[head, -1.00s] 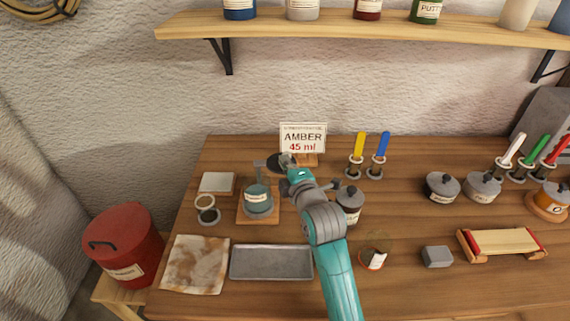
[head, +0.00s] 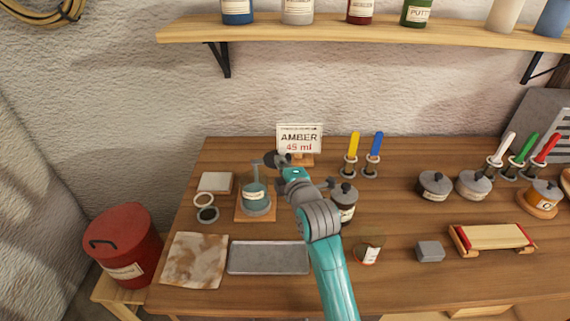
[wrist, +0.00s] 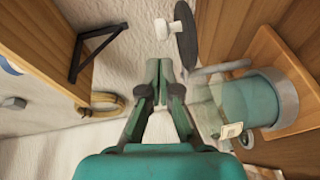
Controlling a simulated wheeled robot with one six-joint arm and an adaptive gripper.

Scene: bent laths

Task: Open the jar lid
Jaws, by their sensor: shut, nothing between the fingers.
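The jar (head: 256,203) is glass with teal contents and a pale label, standing upright on a square wooden board. It also shows at the right of the wrist view (wrist: 247,100), where up in the room points left. A dark disc with a pale knob, seemingly its lid (wrist: 186,38), shows beside and above the jar mouth, not over it. A grey bar (wrist: 222,68) lies between disc and jar. My gripper (wrist: 159,68) is shut and empty, apart from the disc in the wrist view. In the head view my gripper (head: 277,160) is above and right of the jar, partly blending with the dark lid.
An AMBER 45 ml sign (head: 299,139) stands close behind my gripper. A lidded pot (head: 343,203) stands right of my arm. A grey tray (head: 268,257) lies in front of the jar. A shelf (head: 360,28) overhangs the wall.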

